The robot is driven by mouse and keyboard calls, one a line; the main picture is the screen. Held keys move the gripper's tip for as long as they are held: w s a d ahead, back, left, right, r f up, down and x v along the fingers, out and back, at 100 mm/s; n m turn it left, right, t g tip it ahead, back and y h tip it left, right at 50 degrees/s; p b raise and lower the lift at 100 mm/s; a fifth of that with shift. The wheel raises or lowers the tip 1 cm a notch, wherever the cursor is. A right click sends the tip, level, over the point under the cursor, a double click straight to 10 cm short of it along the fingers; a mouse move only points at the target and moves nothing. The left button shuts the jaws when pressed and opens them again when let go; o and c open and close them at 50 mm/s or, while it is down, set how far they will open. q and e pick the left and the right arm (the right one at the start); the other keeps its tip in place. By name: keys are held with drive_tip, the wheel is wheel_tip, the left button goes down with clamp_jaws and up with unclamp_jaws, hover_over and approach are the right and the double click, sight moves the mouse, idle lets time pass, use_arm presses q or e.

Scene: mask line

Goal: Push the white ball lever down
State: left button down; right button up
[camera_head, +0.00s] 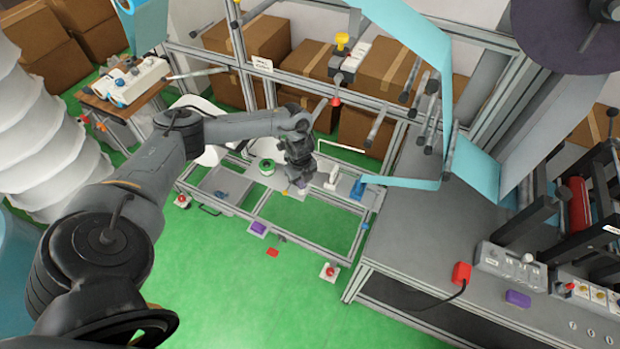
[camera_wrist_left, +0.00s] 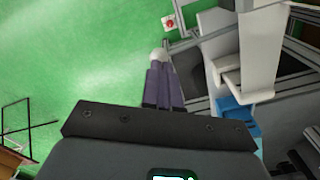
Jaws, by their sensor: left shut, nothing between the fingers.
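My left gripper (camera_head: 301,189) hangs over the aluminium frame in the middle of the head view. It is shut and empty, with its purple fingers together in the left wrist view (camera_wrist_left: 163,72). The white ball (camera_wrist_left: 158,54) shows right at the fingertips in the wrist view, partly covered by them. I cannot tell whether the fingers touch it or are just above it. The ball's lever arm is hidden behind the fingers. In the head view the gripper hides the ball. My right gripper is not in view.
A white upright part (camera_head: 333,176) and a blue part (camera_head: 357,188) stand right of the gripper. The grey workbench (camera_head: 440,225) is at right.

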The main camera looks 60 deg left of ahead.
use_arm(q)
drive_tip(key=shift+f, duration=0.15)
idle(0.6)
drive_tip(key=shift+f+b, duration=1.6)
drive_tip(key=shift+f, duration=0.65)
drive_tip(key=shift+r+p, duration=0.85)
drive_tip(key=shift+r, duration=0.05)
wheel_tip(320, 180, up, 6)
drive_tip(key=p, duration=0.6)
drive_tip(key=shift+r, duration=0.15)
